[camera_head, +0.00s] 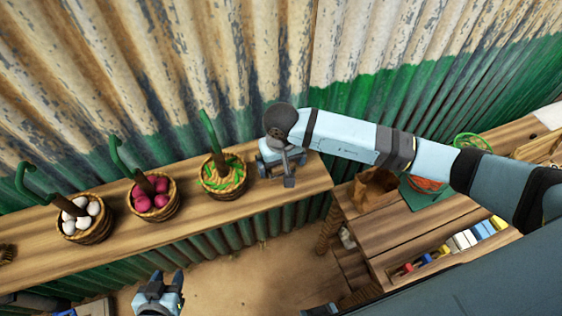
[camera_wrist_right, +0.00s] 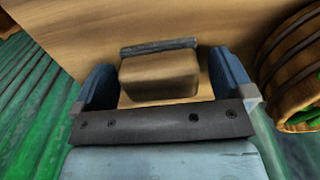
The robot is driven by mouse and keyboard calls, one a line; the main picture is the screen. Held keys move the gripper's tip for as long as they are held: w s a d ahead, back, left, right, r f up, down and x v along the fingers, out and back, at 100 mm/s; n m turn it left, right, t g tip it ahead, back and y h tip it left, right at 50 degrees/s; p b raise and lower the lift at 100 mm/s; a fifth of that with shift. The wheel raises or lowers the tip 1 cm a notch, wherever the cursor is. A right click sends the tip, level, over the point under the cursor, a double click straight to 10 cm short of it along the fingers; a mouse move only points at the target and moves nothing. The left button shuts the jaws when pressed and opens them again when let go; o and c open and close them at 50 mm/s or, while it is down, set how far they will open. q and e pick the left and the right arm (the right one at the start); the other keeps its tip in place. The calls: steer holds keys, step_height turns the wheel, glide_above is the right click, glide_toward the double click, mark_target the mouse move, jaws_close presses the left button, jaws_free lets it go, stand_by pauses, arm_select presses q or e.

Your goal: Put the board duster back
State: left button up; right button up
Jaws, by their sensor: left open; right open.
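The board duster (camera_wrist_right: 160,75), a light wooden block with a dark grey strip along its far edge, rests on the wooden shelf (camera_wrist_right: 75,30) in the right wrist view. It lies between the two blue fingers of my right gripper (camera_wrist_right: 165,85), which is open around it; I cannot tell whether a finger touches it. In the head view my right gripper (camera_head: 282,168) is at the right end of the shelf (camera_head: 230,212) and hides the duster. My left gripper (camera_head: 166,284) is open and empty, low in front of the shelf.
Three baskets with green hooks stand on the shelf: white items (camera_head: 83,218), magenta items (camera_head: 153,197) and green items (camera_head: 222,176), the last close beside my right gripper. A corrugated wall (camera_head: 250,60) rises behind. A lower wooden counter (camera_head: 420,232) with coloured blocks (camera_head: 463,240) is at right.

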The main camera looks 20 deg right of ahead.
steer(key=shift+r, duration=0.1)
steer(key=shift+r, duration=0.15)
step_height(320, 180, up, 12)
steer(key=b, duration=0.2)
steer(key=shift+b, duration=0.4)
steer(key=shift+f, duration=0.2)
